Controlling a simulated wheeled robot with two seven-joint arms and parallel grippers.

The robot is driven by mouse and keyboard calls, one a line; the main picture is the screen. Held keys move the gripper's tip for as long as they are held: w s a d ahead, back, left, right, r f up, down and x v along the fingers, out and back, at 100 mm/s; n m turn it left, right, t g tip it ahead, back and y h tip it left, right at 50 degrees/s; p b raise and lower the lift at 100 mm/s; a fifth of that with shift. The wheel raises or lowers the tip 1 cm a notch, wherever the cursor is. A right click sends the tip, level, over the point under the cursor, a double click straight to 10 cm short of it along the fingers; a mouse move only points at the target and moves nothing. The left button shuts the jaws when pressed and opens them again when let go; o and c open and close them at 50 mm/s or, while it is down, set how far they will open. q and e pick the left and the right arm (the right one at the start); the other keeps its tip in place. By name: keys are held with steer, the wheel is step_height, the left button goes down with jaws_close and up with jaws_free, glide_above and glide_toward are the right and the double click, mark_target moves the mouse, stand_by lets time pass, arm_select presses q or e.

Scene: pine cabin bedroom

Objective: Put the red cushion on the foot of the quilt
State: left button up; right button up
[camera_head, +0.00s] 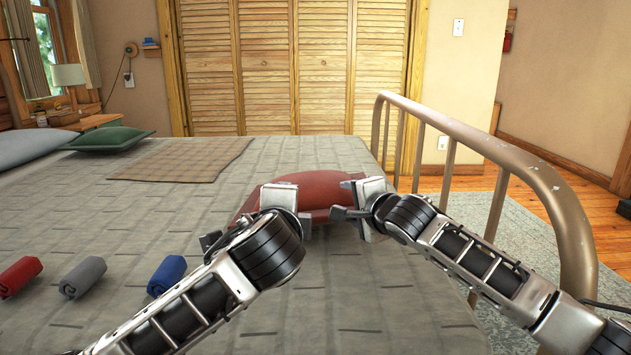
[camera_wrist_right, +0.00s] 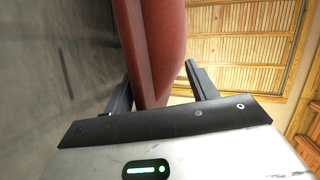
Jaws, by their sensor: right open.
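The red cushion (camera_head: 318,188) lies on the grey quilt (camera_head: 330,285) toward the metal footboard, partly hidden behind both my grippers. My right gripper (camera_head: 346,200) is at the cushion's right side, open. In the right wrist view, an edge of the cushion (camera_wrist_right: 160,50) stands between the two spread fingers of the right gripper (camera_wrist_right: 157,82). My left gripper (camera_head: 290,212) is at the cushion's near left side. Its fingers are mostly hidden, so I cannot tell whether it is open or touching the cushion.
The metal footboard (camera_head: 560,200) rises right of the bed, beside my right arm. Red (camera_head: 19,276), grey (camera_head: 83,277) and blue (camera_head: 166,275) rolled cloths lie at the left. A green pillow (camera_head: 110,139) and brown blanket (camera_head: 180,159) lie farther back. The quilt's near middle is clear.

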arm_select(q)
steer(key=shift+s+r, duration=0.1)
steer(key=shift+s, duration=0.3)
arm_select(e)
steer(key=o, duration=0.8)
steer(key=shift+s, duration=0.1)
steer(key=v, duration=1.2)
